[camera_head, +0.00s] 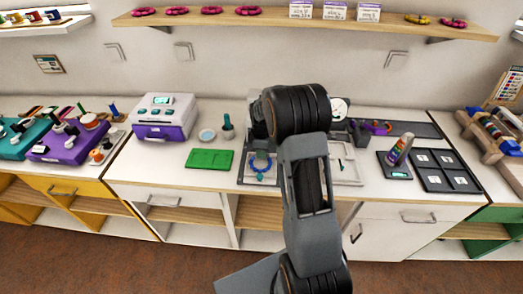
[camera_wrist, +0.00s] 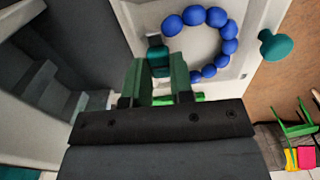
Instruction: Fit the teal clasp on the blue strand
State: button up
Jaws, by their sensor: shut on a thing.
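The blue strand (camera_wrist: 229,46) lies as an open ring of round beads on a pale board (camera_wrist: 252,25), with its gap toward my gripper. In the head view the strand (camera_head: 268,161) lies on the counter left of my arm. The teal clasp (camera_wrist: 158,55) is between the green fingertips of my gripper (camera_wrist: 159,78), which is shut on it. The clasp is beside the gap; whether it touches the end beads I cannot tell. A teal rounded piece (camera_wrist: 276,45) lies right of the ring. In the head view my arm hides the fingertips.
A green mat (camera_head: 209,159) and a purple-and-white machine (camera_head: 164,118) are to the left. A small bowl (camera_head: 207,135) stands behind the mat. A dark compartment tray (camera_head: 446,170) and a colored bead stack (camera_head: 398,151) are to the right. A shelf (camera_head: 290,19) runs above.

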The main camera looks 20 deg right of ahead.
jog(key=o, duration=1.3)
jog(key=shift+r, duration=0.1)
jog(key=shift+r+p, duration=2.4)
jog(key=shift+r, duration=1.05)
